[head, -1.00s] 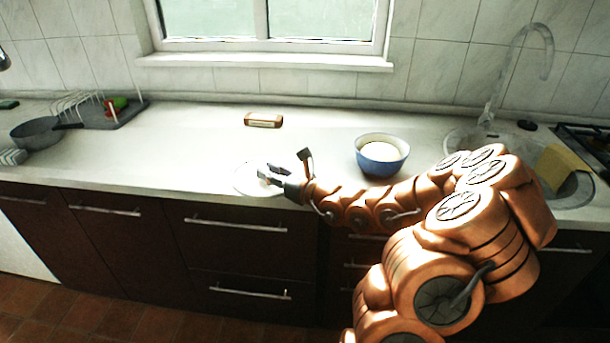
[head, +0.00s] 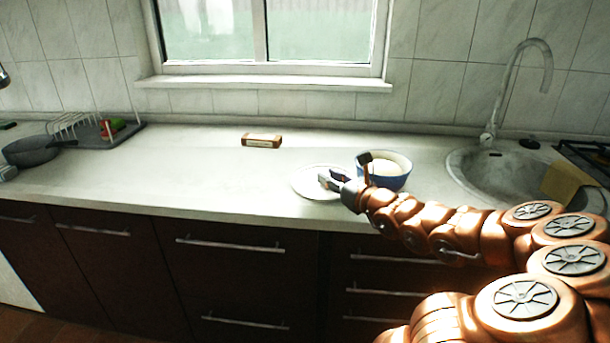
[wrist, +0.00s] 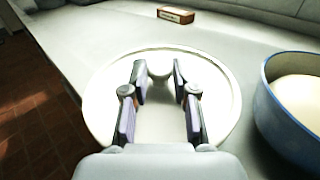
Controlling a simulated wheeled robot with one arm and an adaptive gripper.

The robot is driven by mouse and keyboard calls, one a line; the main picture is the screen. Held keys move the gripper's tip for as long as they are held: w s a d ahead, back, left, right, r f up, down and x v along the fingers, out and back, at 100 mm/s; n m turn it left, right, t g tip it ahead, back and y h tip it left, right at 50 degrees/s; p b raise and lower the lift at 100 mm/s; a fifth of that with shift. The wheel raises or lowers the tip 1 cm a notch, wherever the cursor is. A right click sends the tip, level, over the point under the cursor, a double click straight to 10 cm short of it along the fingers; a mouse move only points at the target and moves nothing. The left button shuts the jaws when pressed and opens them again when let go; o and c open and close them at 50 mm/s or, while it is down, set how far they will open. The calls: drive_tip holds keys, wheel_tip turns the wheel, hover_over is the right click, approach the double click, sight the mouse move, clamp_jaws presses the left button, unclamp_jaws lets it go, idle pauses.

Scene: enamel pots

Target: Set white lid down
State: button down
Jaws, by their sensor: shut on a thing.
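The white lid (head: 309,184) is a round, flat disc with a raised rim, just left of the blue pot in the head view. It fills the middle of the wrist view (wrist: 220,99). My gripper (head: 328,180) is shut on the lid's knob, which shows between the fingertips in the wrist view (wrist: 160,72). The lid looks level and low over the counter; I cannot tell whether it touches it. The blue pot (head: 391,184) with a pale inside is partly hidden behind my wrist. It also stands at the right in the wrist view (wrist: 296,122).
A small brown and white box (head: 262,140) lies at the back of the counter (head: 200,180). A grey pan (head: 32,151) and a dish rack (head: 85,130) are at the far left. The sink (head: 500,178) is at the right. The counter left of the lid is clear.

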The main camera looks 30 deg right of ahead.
sight(306, 172)
drive_tip(key=w, duration=0.4)
drive_tip(key=w+p, duration=0.1)
drive_tip(key=w, duration=0.3)
drive_tip(key=w+d+f, duration=0.1)
drive_tip(key=w, duration=0.3)
drive_tip(key=shift+w, duration=0.2)
drive_tip(key=shift+f+p, duration=0.3)
drive_tip(key=shift+f, duration=1.55)
